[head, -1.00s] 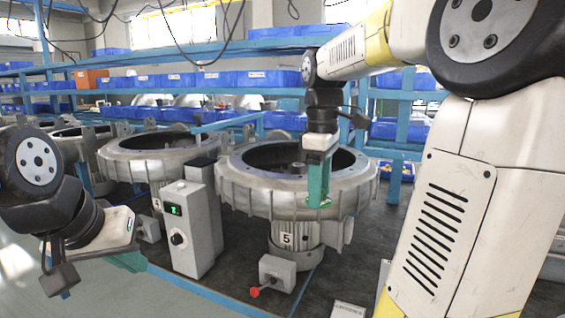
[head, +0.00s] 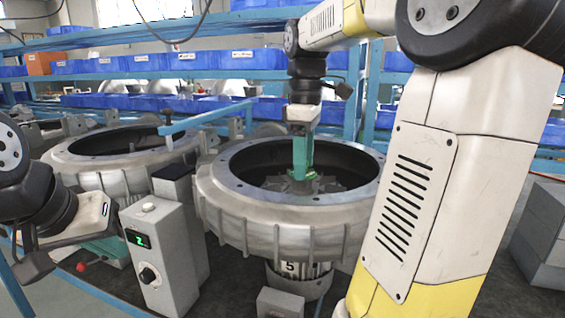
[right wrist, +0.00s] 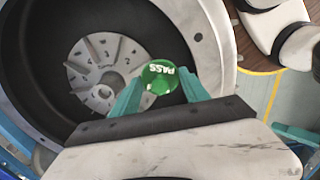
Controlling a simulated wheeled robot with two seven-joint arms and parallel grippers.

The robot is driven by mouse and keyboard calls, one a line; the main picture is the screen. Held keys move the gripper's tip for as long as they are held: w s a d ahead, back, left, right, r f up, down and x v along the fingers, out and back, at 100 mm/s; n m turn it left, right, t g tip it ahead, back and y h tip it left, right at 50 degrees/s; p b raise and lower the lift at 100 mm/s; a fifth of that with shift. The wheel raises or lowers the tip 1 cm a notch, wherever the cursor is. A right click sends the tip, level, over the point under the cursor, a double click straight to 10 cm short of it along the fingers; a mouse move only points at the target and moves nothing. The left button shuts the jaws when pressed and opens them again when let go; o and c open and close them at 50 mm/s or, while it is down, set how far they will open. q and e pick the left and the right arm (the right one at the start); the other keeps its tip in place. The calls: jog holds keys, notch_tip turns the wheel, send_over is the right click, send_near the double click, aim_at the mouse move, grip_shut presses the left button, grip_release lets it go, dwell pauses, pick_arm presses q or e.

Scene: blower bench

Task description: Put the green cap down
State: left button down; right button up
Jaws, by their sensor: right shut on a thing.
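A round green cap (right wrist: 159,77) marked "PASS" shows between the teal fingers of my right gripper (right wrist: 161,86) in the right wrist view. The right gripper is shut on it. In the head view my right gripper (head: 303,174) points down inside the opening of blower housing number 5 (head: 285,215); the cap is hard to tell from the fingers there. A grey finned impeller (right wrist: 92,62) with numbers sits in the housing, beyond the cap in the right wrist view. My left gripper (head: 108,250) is low at the left, and its jaw state is unclear.
A grey control box (head: 160,255) with a green display stands left of the housing. Another blower housing (head: 120,155) stands further left. Blue racks with blue bins (head: 150,62) run behind. Grey boxes (head: 540,235) stand at the right. A small grey box (head: 280,303) is in front.

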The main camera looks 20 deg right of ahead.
jog(key=w+d, duration=0.1)
jog(key=w, duration=0.3)
jog(key=w+d+f, duration=0.1)
jog(key=w+d, duration=0.1)
jog(key=w, duration=0.2)
jog(key=w+d, duration=0.2)
jog(key=w, duration=0.3)
jog(key=shift+w+f, duration=0.1)
jog(key=shift+f, duration=1.85)
jog(key=shift+f, duration=0.15)
jog(key=o, duration=1.3)
notch_tip(320, 180, up, 12)
jog(key=shift+r, duration=0.15)
